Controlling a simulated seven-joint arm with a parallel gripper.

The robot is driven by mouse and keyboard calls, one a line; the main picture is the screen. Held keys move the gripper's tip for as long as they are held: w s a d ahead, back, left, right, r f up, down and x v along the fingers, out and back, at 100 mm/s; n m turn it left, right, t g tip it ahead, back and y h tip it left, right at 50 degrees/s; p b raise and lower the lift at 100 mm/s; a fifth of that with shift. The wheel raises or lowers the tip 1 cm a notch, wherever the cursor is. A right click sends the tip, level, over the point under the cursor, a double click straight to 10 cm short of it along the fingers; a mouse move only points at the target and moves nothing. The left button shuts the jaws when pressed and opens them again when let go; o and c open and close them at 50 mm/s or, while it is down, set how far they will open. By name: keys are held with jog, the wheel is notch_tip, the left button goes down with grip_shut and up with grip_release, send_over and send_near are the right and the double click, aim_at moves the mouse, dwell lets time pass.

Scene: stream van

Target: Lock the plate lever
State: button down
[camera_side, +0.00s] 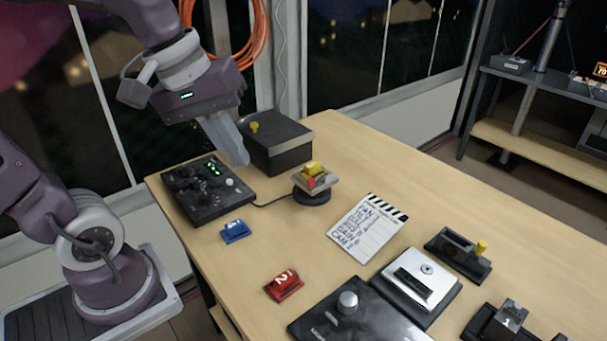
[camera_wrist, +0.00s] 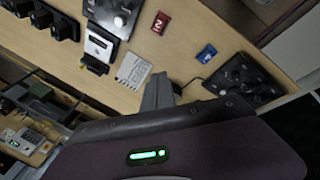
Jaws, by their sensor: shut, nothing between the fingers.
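A black box with a yellow knob (camera_side: 275,143) stands behind my gripper. A black control panel (camera_side: 207,190) lies left, with a cable to the mount. A blue block (camera_side: 235,231), red block (camera_side: 284,284) and clapperboard (camera_side: 368,228) lie in front. Several devices crowd the right front.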

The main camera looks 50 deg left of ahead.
jog(key=w+a+f+n+h, duration=0.1)
jog(key=w+a+f+n, duration=0.2)
jog(key=w+a+n, duration=0.3)
jog(key=w+a+f+n+g+h, duration=0.1)
jog(key=w+a+f+n, duration=0.3)
jog(key=w+a+n, duration=0.3)
jog(key=a+n, duration=0.1)
jog(key=n, duration=0.3)
jog(key=shift+a+f+n, duration=0.2)
jog(key=shift+f+n, duration=0.1)
jog(key=shift+w+d+f, duration=0.1)
jog(key=w+d+f, duration=0.5)
jog(key=f, duration=0.4)
jog(key=shift+d+f, duration=0.15)
jog(key=shift+d, duration=0.15)
